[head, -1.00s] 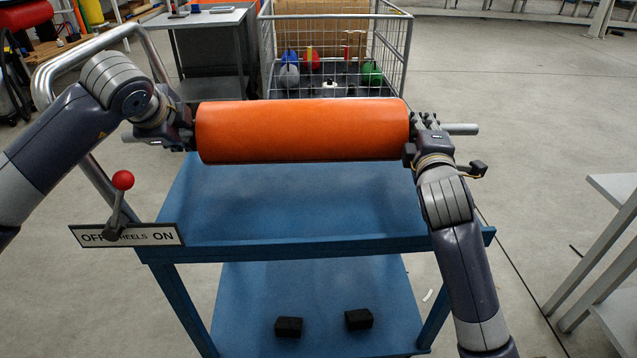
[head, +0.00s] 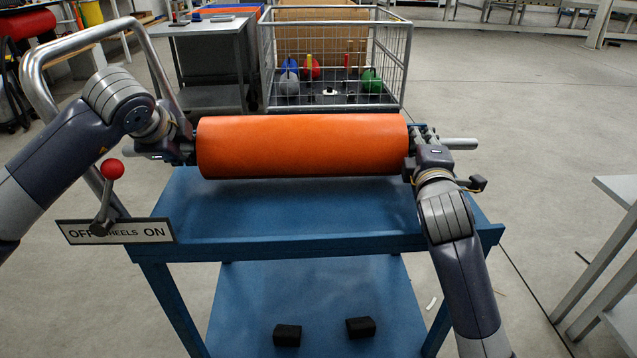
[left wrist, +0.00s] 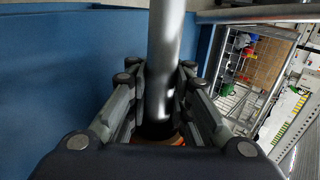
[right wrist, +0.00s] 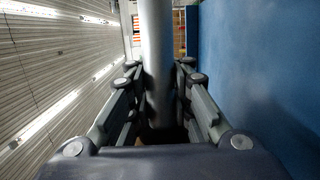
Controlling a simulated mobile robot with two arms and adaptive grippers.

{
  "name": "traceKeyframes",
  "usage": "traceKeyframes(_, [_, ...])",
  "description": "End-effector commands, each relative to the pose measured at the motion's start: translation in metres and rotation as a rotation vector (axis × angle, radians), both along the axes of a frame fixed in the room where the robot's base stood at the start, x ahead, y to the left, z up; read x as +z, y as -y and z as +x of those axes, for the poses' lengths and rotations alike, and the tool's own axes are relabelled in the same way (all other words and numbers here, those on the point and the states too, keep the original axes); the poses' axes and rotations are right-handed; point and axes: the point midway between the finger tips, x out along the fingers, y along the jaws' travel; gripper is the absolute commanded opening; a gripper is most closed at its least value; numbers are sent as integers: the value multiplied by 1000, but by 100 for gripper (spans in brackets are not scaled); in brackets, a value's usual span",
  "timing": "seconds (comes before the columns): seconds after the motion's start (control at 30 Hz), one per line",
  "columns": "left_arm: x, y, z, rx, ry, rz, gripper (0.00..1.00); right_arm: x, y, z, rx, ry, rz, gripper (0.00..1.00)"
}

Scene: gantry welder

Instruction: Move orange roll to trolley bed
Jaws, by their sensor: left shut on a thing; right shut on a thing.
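The orange roll (head: 302,146) lies level across the head view, with a grey metal bar sticking out at both ends. It is over the far part of the blue trolley's upper bed (head: 300,215); I cannot tell whether it touches the bed. My left gripper (head: 181,146) is shut on the bar at the roll's left end; the bar (left wrist: 165,50) runs between its fingers in the left wrist view. My right gripper (head: 418,142) is shut on the bar at the right end; the bar (right wrist: 156,50) also shows between the fingers in the right wrist view.
The trolley has a lower shelf (head: 320,300) with two black blocks, a bent metal handle (head: 40,60) at left and a red-knobbed lever (head: 111,169) by an OFF/ON sign. A wire cage (head: 335,100) with coloured items stands behind. A grey table (head: 615,190) is at right.

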Motion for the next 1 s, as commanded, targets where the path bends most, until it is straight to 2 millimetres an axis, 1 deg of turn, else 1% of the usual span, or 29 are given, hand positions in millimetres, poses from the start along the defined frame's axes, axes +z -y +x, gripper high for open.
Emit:
traceKeyframes(0.03, [9, 4, 2, -4, 27, -16, 0, 4, -2, -1, 5, 17, -7, 0])
traceKeyframes(0.4, [-4, 4, 2, -5, 25, -15, 0, -7, -2, -1, 4, 16, -8, 0])
traceKeyframes(0.8, [-11, 5, 1, -7, 18, -9, 0, -10, -1, -1, 1, 13, -9, 0])
traceKeyframes(0.83, [-22, 4, -1, -6, -3, -4, 19, -23, -1, 0, 0, -12, -7, 18])
traceKeyframes(0.87, [-22, 4, -1, -6, -3, -4, 25, -23, 0, 0, -1, -12, -7, 25])
traceKeyframes(0.9, [-22, 5, -1, -8, -3, -2, 34, -22, 0, 0, -1, -10, -6, 34])
traceKeyframes(0.93, [-22, 5, -1, -8, -3, -1, 40, -21, 0, 0, -1, -9, -5, 40])
traceKeyframes(1.0, [-22, 5, -1, -8, -2, 0, 40, -21, 0, 0, 0, -7, -5, 40])
